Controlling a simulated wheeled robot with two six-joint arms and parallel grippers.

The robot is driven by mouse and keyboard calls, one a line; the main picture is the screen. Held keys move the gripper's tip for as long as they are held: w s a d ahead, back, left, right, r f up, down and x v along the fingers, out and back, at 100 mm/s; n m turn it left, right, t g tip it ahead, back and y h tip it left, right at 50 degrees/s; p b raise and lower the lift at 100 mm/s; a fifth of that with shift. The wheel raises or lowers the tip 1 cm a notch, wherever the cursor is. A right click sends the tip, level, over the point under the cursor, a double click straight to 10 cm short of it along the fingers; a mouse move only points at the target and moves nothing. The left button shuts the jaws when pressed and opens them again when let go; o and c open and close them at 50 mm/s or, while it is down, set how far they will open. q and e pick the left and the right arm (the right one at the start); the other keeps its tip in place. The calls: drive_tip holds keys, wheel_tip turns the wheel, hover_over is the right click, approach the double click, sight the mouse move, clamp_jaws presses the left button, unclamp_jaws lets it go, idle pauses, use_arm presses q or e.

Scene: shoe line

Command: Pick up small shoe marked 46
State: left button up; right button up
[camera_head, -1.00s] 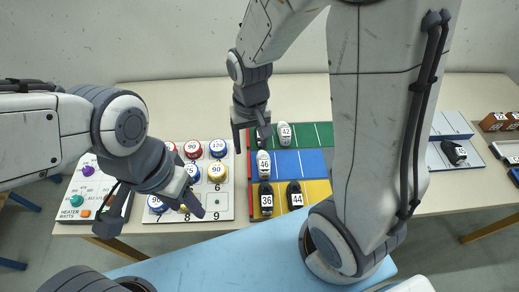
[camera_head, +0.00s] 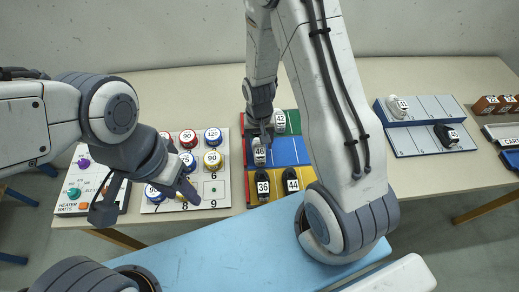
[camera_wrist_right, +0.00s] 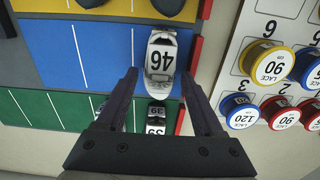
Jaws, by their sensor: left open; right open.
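The small shoe marked 46 (camera_head: 260,155) is white and grey and stands in the blue row of the board. In the right wrist view the shoe marked 46 (camera_wrist_right: 161,62) shows upside down, between the tips of my right gripper (camera_wrist_right: 160,76). My right gripper (camera_head: 259,132) is open and empty, just behind the shoe in the head view. No contact with the shoe can be made out. My left gripper (camera_head: 147,207) is open and empty over the front of the lace board (camera_head: 222,202).
Black shoes 36 (camera_head: 262,187) and 44 (camera_head: 290,181) stand in the yellow row. Shoe 42 (camera_head: 280,120) and a dark shoe marked 39 (camera_wrist_right: 156,115) stand in the green row. Lace spools (camera_head: 188,139) stand left; a rack (camera_head: 408,142) with two shoes is right.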

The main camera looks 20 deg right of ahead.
drive_tip(key=shift+f, duration=0.9)
clamp_jaws()
drive_tip(key=shift+r, duration=0.1)
